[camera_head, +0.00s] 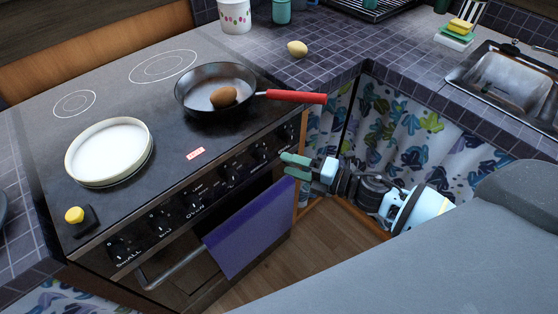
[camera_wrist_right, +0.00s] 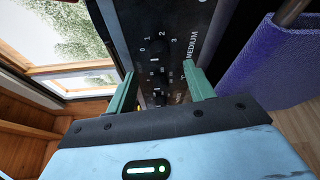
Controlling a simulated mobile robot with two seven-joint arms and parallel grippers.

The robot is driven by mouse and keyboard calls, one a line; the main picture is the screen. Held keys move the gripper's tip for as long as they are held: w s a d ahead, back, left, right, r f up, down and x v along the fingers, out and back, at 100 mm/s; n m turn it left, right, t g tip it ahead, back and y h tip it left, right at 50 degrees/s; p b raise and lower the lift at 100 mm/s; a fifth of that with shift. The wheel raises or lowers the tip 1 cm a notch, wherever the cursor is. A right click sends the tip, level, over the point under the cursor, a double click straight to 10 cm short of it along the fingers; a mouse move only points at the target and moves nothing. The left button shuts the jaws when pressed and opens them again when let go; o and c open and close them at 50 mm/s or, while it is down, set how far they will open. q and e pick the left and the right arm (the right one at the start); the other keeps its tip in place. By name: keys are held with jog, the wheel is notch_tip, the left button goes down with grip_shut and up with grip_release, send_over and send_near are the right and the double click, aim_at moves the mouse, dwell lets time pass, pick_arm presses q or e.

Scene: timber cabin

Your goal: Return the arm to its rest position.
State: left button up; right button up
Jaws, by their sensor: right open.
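My right gripper (camera_head: 297,166) is in front of the stove's front panel, near its right end, below the pan handle. In the right wrist view its two green fingers (camera_wrist_right: 160,90) are apart with nothing between them. Behind them shows the knob panel (camera_wrist_right: 165,40) with the word MEDIUM. I cannot tell whether a fingertip touches the panel. My right arm reaches in from the right over the floor. My left gripper is not in view.
The stove (camera_head: 170,130) holds a frying pan (camera_head: 205,76) with a brown egg-shaped item (camera_head: 223,97) and a white round dish (camera_head: 108,150). The pan's red handle (camera_head: 298,96) juts over the stove's edge. A blue towel (camera_head: 248,228) hangs below. A yellow item (camera_head: 297,49) lies on the tiled counter.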

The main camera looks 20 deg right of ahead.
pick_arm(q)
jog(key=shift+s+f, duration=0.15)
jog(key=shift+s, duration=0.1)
pick_arm(e)
jog(key=shift+v, duration=0.8)
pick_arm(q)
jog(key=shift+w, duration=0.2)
pick_arm(e)
jog(key=shift+a, duration=0.1)
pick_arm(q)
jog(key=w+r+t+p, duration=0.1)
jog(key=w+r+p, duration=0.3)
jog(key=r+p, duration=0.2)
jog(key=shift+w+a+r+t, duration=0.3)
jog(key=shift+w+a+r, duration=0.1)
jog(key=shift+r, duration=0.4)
pick_arm(e)
jog(key=s+f+m+g+h, duration=0.1)
jog(key=s+f+m+h, duration=0.2)
jog(key=s+m, duration=0.5)
jog(key=s+a+f+m+g+h, duration=0.1)
jog(key=s+f+m+h, duration=0.2)
jog(key=s+m, duration=0.6)
jog(key=s+f+m+g+h, duration=0.2)
jog(key=s+f+m, duration=0.5)
jog(key=s, duration=0.6)
jog(key=shift+s+a+m+h, duration=0.3)
jog(key=shift+m+h, duration=0.5)
jog(key=shift+m, duration=0.4)
